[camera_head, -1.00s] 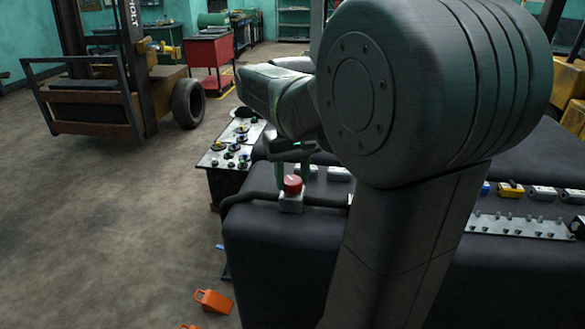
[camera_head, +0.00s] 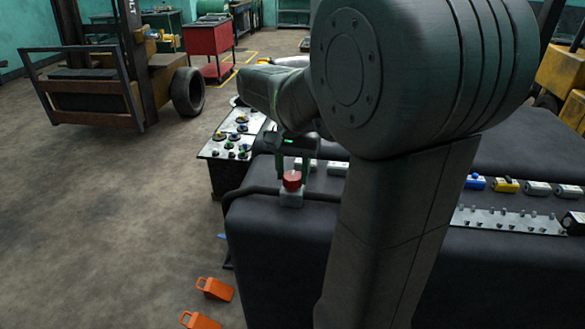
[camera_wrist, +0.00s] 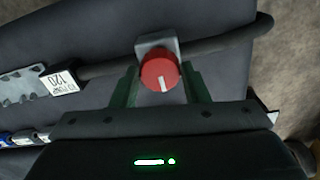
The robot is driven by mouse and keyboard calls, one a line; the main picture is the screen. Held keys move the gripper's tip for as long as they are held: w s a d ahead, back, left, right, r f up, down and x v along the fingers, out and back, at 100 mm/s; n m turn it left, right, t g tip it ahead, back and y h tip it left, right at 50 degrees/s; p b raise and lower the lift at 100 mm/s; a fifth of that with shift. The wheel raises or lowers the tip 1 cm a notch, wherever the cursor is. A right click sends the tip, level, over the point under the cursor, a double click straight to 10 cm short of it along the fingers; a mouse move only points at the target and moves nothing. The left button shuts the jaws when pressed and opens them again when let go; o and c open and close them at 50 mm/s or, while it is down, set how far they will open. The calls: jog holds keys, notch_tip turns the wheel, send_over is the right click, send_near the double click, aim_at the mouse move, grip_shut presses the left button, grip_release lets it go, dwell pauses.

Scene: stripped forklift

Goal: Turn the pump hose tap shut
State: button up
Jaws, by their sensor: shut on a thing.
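The pump hose tap (camera_head: 292,180) has a round red knob on a small grey block at the left end of the dark padded body. In the wrist view the red knob (camera_wrist: 160,71) carries a white mark that points toward the bottom of the picture. A dark hose (camera_wrist: 215,42) runs to the tap's block. My gripper (camera_wrist: 160,82) has one green finger on each side of the knob and is shut on it. In the head view my gripper (camera_head: 291,168) comes down on the tap from behind, and my arm covers much of the right side.
A white label (camera_wrist: 61,80) and a metal strip lie beside the hose. A control panel (camera_head: 235,140) with several coloured knobs stands behind the tap. Orange wedges (camera_head: 215,288) lie on the floor at the front. Blue and yellow blocks (camera_head: 505,185) sit on the body at right.

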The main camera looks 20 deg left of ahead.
aim_at(293, 175)
jog(key=shift+r, duration=0.1)
dwell(0.3)
jog(key=o, duration=1)
notch_tip(293, 175, up, 14)
jog(key=shift+f+b, duration=0.15)
jog(key=shift+b, duration=0.25)
notch_tip(293, 175, down, 14)
jog(key=shift+r+p, duration=0.1)
jog(key=shift+p, duration=0.3)
dwell(0.4)
